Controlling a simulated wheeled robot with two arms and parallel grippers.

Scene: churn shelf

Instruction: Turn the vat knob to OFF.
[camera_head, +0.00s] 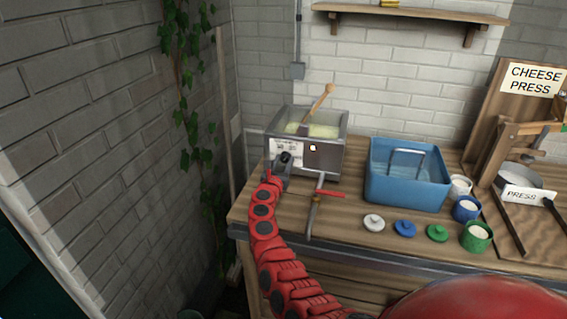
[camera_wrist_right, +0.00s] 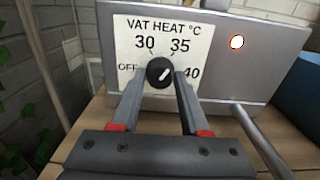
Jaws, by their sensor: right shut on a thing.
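The vat (camera_head: 330,160) is a grey metal box at the back left of the bench, with pale yellow contents and a wooden-handled tool standing in it. Its white heat label (camera_wrist_right: 130,32) reads OFF, 30, 35 and 40 around a black round knob (camera_wrist_right: 159,70). The knob's white mark slants to the upper right, on the 35 to 40 side, away from OFF. My right gripper (camera_wrist_right: 160,84) is shut on the knob, one finger on each side. In the head view the right gripper (camera_head: 284,164) is at the vat's front and partly hides the label. My left gripper is not in view.
A tap pipe with a red handle (camera_head: 328,193) sticks out from the vat, right of my arm. A blue tub (camera_head: 405,190) stands to the right. Several lids and small pots lie near the front edge. A round indicator (camera_wrist_right: 237,42) glows on the vat.

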